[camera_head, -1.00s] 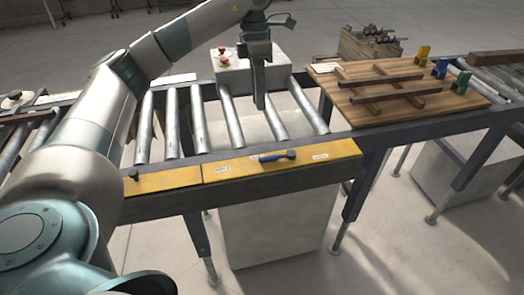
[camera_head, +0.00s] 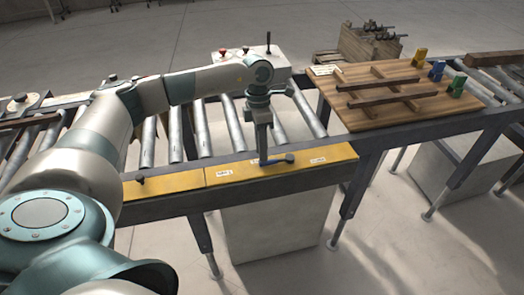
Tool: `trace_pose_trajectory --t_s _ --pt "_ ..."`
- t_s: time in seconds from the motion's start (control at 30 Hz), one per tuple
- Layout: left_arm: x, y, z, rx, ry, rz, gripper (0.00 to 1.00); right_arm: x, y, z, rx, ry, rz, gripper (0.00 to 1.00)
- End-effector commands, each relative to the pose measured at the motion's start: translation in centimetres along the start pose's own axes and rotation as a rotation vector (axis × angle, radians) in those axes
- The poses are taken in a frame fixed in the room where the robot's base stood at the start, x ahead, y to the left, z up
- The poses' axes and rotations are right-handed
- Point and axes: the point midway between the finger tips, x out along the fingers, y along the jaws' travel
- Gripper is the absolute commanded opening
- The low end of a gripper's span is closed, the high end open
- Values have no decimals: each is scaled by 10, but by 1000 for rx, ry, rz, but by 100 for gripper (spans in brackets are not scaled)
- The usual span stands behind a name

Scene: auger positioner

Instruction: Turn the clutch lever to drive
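My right gripper is not in view.
A pale control box (camera_head: 235,62) with red buttons and an upright black stick stands behind the rollers (camera_head: 200,128). A wooden board (camera_head: 385,95) with brown bars and several coloured blocks lies to the right. A small dark knob (camera_head: 141,181) sits left on the panel.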

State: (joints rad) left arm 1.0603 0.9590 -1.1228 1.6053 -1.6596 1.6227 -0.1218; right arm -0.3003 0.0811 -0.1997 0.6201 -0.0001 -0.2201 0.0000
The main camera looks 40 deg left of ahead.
Motion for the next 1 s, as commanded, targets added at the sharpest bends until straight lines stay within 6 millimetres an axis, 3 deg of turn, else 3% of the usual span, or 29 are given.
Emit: trace_pose_trajectory --t_s 0.3,0.63,0.73,1.0 --pt "27 0 0 0 1 0 22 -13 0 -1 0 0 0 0" --pt "30 0 0 0 0 0 22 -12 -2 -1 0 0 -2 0" --pt "30 0 0 0 0 0 0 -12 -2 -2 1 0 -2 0" --pt "30 -1 2 1 -1 0 0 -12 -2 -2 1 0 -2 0"
